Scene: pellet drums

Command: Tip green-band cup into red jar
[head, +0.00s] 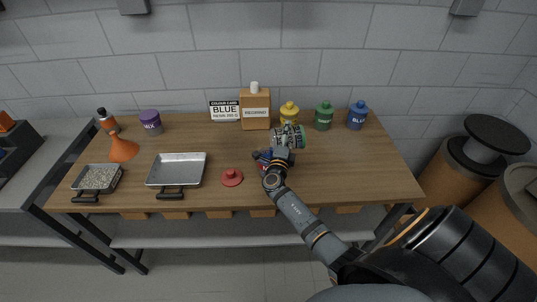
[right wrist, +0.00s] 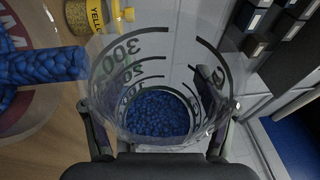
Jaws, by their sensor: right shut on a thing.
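My right gripper (head: 283,152) is shut on the clear measuring cup (head: 290,136) with green markings. The cup is held tilted over the table, beside and above the red jar (head: 263,158), which is partly hidden by the gripper. In the right wrist view, blue pellets (right wrist: 155,113) lie in the cup (right wrist: 205,75). A stream of blue pellets (right wrist: 40,66) runs from the cup's rim towards the jar (right wrist: 14,110) at the left edge. Blue pellets show in the jar. My left gripper is not in view.
A red lid (head: 231,177) and a metal tray (head: 178,170) lie left of the jar. Yellow (head: 289,115), green (head: 324,117) and blue (head: 357,116) jars stand behind. A sign (head: 225,111) reads BLUE.

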